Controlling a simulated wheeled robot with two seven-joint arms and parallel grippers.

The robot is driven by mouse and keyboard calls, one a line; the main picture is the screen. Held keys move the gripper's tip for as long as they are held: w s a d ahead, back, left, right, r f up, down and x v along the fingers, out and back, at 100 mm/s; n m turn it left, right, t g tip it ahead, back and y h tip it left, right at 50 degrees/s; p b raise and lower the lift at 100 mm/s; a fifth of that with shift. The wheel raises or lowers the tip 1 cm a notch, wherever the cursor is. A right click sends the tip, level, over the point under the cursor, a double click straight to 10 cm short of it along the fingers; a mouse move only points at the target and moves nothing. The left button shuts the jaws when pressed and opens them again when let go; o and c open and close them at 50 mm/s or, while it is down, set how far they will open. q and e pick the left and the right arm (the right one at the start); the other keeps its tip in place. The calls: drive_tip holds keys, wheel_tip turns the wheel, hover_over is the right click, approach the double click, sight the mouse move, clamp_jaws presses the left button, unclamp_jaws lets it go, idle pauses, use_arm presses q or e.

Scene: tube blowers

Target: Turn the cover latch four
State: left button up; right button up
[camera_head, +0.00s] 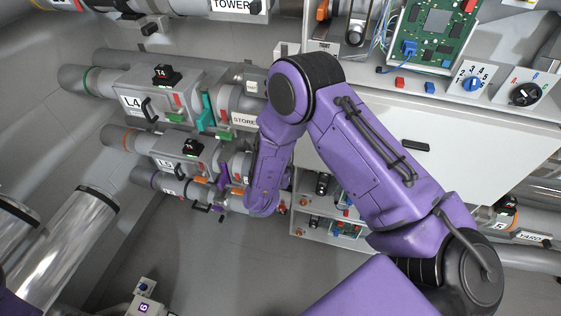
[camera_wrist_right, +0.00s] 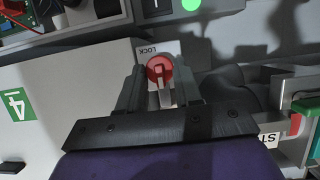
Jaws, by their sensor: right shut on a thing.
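The cover latch, a red round knob (camera_wrist_right: 159,66) with a pale tab below it, shows in the right wrist view beside a white plate marked LOCK (camera_wrist_right: 150,49). My right gripper (camera_wrist_right: 159,82) has its two dark fingers on either side of the latch and is shut on it. A pale cover panel (camera_wrist_right: 60,95) with a green label "4" (camera_wrist_right: 15,104) lies to the left of the latch. In the head view my purple right arm hides the gripper and the latch. My left gripper is in neither view.
A white panel (camera_head: 440,150), a blue selector knob (camera_head: 472,84), a black dial (camera_head: 525,94) and a green circuit board (camera_head: 433,28) are to the right.

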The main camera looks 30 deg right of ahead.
idle(0.3)
drive_tip(key=o, duration=1)
drive_tip(key=shift+o, duration=0.2)
drive_tip(key=shift+a, duration=0.1)
drive_tip(key=b+v, duration=0.2)
drive_tip(key=v, duration=0.8)
drive_tip(key=shift+s+a, duration=0.15)
